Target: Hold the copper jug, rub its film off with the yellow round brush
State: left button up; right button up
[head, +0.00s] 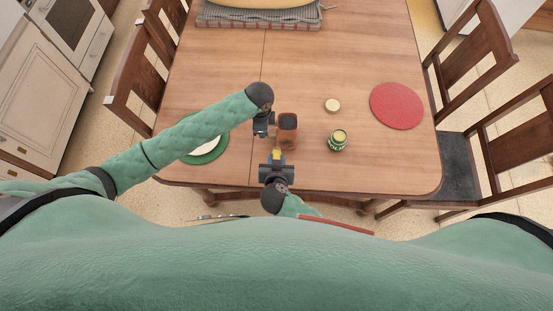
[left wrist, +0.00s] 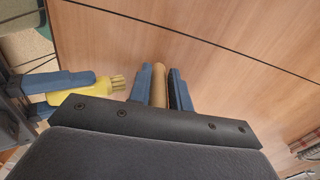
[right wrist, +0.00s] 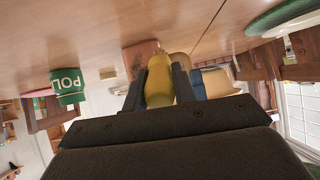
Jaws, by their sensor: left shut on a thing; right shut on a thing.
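The copper jug (head: 288,136) stands on the table, reddish brown with a dark top. My left gripper (head: 270,126) is at its left side; in the left wrist view its blue fingers are shut on a narrow tan part of the jug (left wrist: 158,84). My right gripper (head: 277,162) is shut on the yellow round brush (right wrist: 159,82), in front of the jug. The brush also shows at the left of the left wrist view (left wrist: 88,93), its bristles towards the jug. In the right wrist view the jug (right wrist: 139,54) is partly hidden behind the brush; contact cannot be told.
A green polish tin (head: 338,142), open with yellowish contents, stands right of the jug, with a pale round lid (head: 332,106) behind it. A red round mat (head: 397,106) lies at the right.

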jog(key=shift+w, duration=0.3)
jog(key=shift+f, duration=0.1)
